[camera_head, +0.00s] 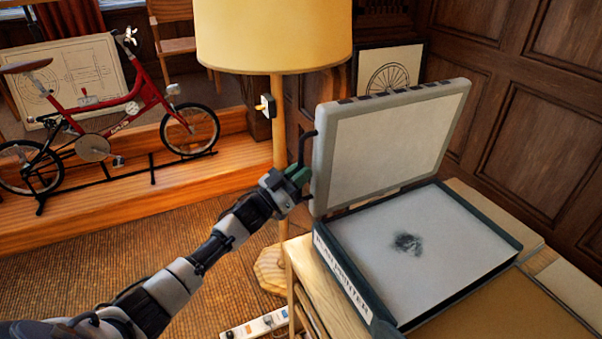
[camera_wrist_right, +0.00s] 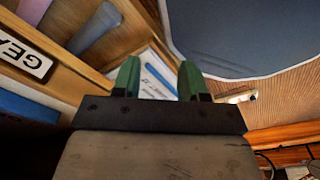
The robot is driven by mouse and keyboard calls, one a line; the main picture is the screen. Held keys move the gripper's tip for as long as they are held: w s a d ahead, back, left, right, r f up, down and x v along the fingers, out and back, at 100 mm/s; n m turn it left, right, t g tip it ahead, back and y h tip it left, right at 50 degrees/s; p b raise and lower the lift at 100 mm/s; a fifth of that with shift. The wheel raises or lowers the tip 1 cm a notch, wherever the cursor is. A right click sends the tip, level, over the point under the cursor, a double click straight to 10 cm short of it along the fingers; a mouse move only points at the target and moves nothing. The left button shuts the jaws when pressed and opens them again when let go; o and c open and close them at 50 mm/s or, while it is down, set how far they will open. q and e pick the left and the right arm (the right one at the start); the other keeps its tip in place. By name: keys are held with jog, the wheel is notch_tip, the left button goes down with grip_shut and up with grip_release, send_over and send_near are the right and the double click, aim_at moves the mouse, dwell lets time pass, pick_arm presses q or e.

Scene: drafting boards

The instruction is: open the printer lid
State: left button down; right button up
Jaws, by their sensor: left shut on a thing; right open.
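The printer (camera_head: 348,285) is a flat dark-framed box on a wooden stand, with a pale bed that bears a dark smudge. Its grey-rimmed lid (camera_head: 390,135) stands raised, steeply upright along the far side of the bed. A black handle (camera_head: 302,150) sticks out from the lid's left edge. My left gripper (camera_head: 296,178) is shut on the handle, and its green fingers hide part of it. My right gripper (camera_wrist_right: 160,80) shows in the right wrist view, open with nothing between its green fingers. It is out of the head view.
A floor lamp (camera_head: 275,38) stands just behind my left gripper. A red bicycle (camera_head: 95,115) is on a wooden platform at the left. A power strip (camera_head: 255,325) lies below. Wood panelling (camera_head: 540,130) is behind the lid. The right wrist view shows a compartment with a label (camera_wrist_right: 25,52).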

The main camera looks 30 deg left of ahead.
pick_arm(q)
jog(key=c, duration=1.1)
grip_release()
jog(key=shift+b+v, duration=1.35)
jog(key=shift+v, duration=4.05)
